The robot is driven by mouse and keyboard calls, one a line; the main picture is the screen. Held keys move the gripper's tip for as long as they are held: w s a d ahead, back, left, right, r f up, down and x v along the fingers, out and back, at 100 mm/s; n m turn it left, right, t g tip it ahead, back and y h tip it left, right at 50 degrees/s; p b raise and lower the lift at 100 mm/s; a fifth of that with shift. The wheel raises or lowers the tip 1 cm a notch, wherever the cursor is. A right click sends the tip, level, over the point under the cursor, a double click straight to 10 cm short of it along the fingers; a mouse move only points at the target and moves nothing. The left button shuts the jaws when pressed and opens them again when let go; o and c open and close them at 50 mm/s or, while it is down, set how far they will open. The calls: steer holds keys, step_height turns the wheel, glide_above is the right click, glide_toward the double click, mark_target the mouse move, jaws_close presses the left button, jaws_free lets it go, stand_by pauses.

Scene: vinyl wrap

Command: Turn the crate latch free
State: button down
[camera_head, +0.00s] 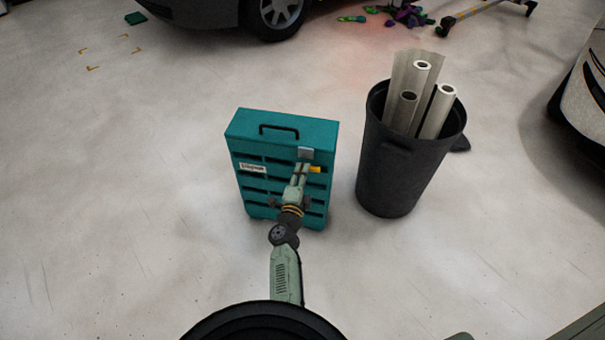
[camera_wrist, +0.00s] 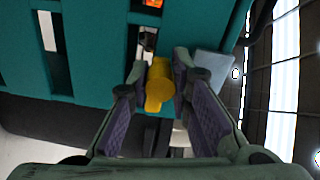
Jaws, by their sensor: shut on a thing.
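The teal crate (camera_head: 270,128) stands upright on the floor, with a black handle on top and dark slots in its front. It fills the upper part of the wrist view (camera_wrist: 95,55). The yellow latch (camera_head: 315,169) is on the crate's front near the right edge, below a small grey plate (camera_head: 306,153). In the wrist view the latch (camera_wrist: 158,86) lies between my fingers. My gripper (camera_head: 301,171) is at the crate's front, shut on the latch. The fingers hide part of the latch in the head view.
A black bin (camera_head: 382,182) with several upright rolls (camera_head: 437,113) stands just right of the crate. A car (camera_head: 205,10) is at the back and a white vehicle (camera_head: 585,95) at the right edge. The floor left of the crate is clear.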

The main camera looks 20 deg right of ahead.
steer(key=c, duration=1.4)
jaws_free()
steer(key=shift+c, duration=0.2)
steer(key=v, duration=0.7)
steer(key=shift+s, duration=0.25)
steer(key=shift+a, duration=0.15)
